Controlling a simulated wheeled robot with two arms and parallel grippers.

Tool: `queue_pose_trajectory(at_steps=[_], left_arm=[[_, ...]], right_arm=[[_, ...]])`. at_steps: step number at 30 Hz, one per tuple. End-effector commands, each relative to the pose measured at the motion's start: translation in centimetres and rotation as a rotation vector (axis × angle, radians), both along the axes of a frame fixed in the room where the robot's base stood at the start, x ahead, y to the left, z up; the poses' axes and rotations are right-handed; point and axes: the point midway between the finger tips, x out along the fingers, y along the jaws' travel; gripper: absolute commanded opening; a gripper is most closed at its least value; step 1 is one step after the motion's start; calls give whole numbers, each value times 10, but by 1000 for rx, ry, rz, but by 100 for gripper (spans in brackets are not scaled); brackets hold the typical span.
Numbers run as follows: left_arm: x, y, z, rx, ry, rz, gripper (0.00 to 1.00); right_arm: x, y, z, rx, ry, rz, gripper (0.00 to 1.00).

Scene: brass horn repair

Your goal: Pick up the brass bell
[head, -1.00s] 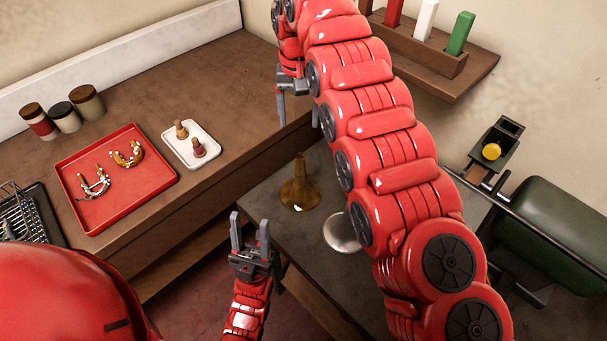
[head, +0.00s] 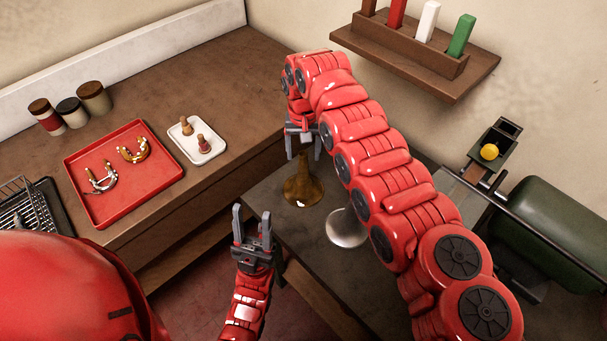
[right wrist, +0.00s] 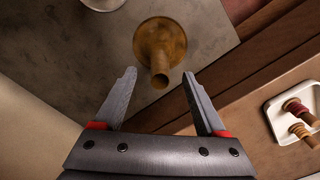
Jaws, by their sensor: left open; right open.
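The brass bell (head: 303,190) stands upright on the grey bench, its wide flare down and its narrow neck up. In the right wrist view the bell (right wrist: 158,45) lies just beyond my fingertips, its neck pointing toward the gap between them. My right gripper (head: 303,153) is open and empty, pointing down above the bell's neck; its open fingers also show in the right wrist view (right wrist: 160,78). The top of the neck is partly hidden by the gripper in the head view. My left gripper (head: 252,220) is open and empty, in front of the bench's near edge.
A silver domed piece (head: 346,228) stands right of the bell, partly behind my right arm. The brown counter (head: 215,90) on the left carries a red tray (head: 150,190) and a white tray (head: 220,150). A wooden wall shelf (head: 400,60) and a green cylinder (head: 560,235) are at right.

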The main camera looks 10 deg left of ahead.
Motion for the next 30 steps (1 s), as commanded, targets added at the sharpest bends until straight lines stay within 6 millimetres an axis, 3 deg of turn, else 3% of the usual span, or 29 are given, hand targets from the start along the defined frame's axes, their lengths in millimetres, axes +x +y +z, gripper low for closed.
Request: queue_pose_trajectory(at_steps=[1, 6, 14, 26, 30], left_arm=[[0, 0, 9, 0, 0, 0, 50], [0, 0, 15, 0, 1, 0, 50], [0, 0, 14, 0, 0, 0, 50], [0, 0, 14, 0, 1, 0, 50], [0, 0, 14, 0, 0, 0, 50]], right_arm=[[-1, 1, -2, -4, 5, 2, 73], [1, 0, -25, -1, 2, 2, 73], [1, 0, -30, -1, 1, 1, 73], [1, 0, -30, -1, 0, 1, 3], [1, 0, -30, -1, 0, 2, 0]])
